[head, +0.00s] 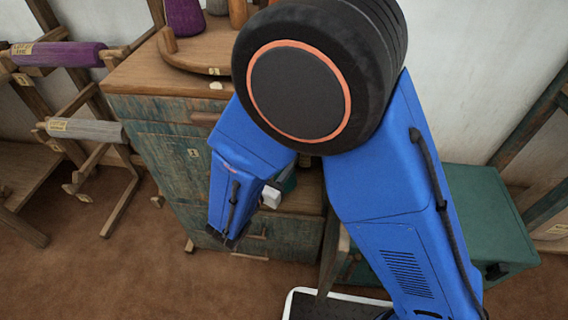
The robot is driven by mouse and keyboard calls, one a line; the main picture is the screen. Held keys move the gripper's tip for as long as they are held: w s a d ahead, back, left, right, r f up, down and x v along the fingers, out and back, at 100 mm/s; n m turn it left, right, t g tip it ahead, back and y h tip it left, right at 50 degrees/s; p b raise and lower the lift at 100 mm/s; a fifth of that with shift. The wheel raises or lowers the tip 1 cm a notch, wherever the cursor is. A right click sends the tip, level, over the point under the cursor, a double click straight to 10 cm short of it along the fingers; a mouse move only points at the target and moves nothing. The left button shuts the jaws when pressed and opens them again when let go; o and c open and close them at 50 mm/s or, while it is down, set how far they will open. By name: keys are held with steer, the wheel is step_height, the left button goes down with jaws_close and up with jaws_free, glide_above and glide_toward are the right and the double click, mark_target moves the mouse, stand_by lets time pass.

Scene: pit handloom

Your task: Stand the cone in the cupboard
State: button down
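The cupboard (165,158) is a worn blue-green wooden unit with a brown top. Its right part has an open bay with a bare wooden floor (303,200), mostly hidden by my blue arm. A purple cone (184,17) stands on a round wooden tray on top. An orange-brown cone (238,13) and a grey one (217,6) stand beside it, cut by the frame's upper edge. A small pale block and a bit of teal show at the bay, beside my forearm; I cannot tell what they are. My fingertips cannot be made out, nor any hold on a cone.
A wooden rack at the left carries a purple roll (58,54) and a grey roll (85,130). A green chest (480,215) stands at the right, by a slanting timber frame (535,120). The brown floor (130,270) in front of the cupboard's left is clear.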

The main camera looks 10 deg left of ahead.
steer(key=shift+w+d+f, duration=0.1)
steer(key=shift+w+f, duration=0.1)
steer(key=shift+f, duration=0.4)
steer(key=shift+w+d+f, duration=0.1)
steer(key=shift+w+f, duration=0.1)
steer(key=shift+f, duration=0.35)
steer(key=shift+w+d+f, duration=0.1)
steer(key=shift+w+f, duration=0.1)
steer(key=shift+f, duration=0.4)
steer(key=c, duration=0.9)
jaws_free()
steer(key=shift+f, duration=0.1)
steer(key=v, duration=1.2)
steer(key=shift+a, duration=0.1)
